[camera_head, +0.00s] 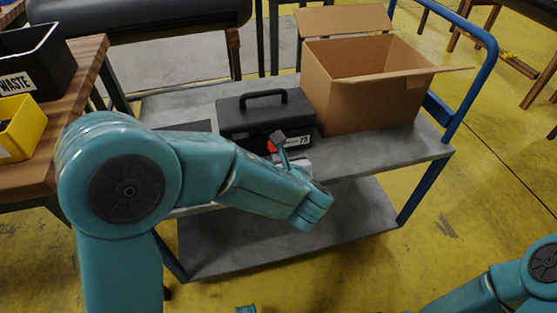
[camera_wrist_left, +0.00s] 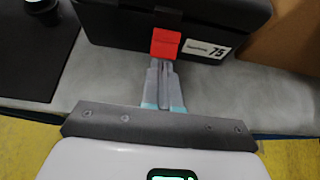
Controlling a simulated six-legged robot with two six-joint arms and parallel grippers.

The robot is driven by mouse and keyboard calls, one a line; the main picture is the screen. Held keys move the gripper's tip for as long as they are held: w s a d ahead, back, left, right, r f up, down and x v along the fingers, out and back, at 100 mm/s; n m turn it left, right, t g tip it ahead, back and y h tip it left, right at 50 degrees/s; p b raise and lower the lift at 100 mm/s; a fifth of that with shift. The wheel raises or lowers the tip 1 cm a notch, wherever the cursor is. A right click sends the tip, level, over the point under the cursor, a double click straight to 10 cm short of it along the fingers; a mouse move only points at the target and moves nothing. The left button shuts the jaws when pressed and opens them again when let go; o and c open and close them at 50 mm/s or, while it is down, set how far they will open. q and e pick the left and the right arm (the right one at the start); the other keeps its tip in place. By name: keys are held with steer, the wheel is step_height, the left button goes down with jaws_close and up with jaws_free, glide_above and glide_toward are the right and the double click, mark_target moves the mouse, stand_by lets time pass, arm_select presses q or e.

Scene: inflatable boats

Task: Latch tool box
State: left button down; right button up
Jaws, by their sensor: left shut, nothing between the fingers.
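The black tool box (camera_head: 240,118) stands on the cart's top shelf with its lid down and its handle upright. Its red latch (camera_wrist_left: 165,44) is at the middle of the front, beside a white label marked 75. The latch also shows in the head view (camera_head: 271,147), partly hidden by my left arm. My left gripper (camera_wrist_left: 162,68) is shut and empty, its fingertips at the lower edge of the latch; I cannot tell whether they touch it. I cannot tell whether the latch is fastened. My right gripper is out of view.
An open cardboard box (camera_head: 365,95) stands right of the tool box on the grey cart (camera_head: 395,143). A dark flat panel (camera_wrist_left: 35,60) lies to its left. A wooden table (camera_head: 88,65) with a black waste bin (camera_head: 30,70) and a yellow bin (camera_head: 25,130) is at left.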

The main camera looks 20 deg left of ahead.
arm_select(q)
steer(key=shift+w+a+r+p, duration=0.15)
steer(key=shift+r+p, duration=0.45)
steer(key=shift+r, duration=0.15)
steer(key=shift+w+r, duration=0.1)
steer(key=shift+w+a+r+p, duration=0.2)
steer(key=shift+r+p, duration=0.2)
steer(key=shift+p, duration=0.05)
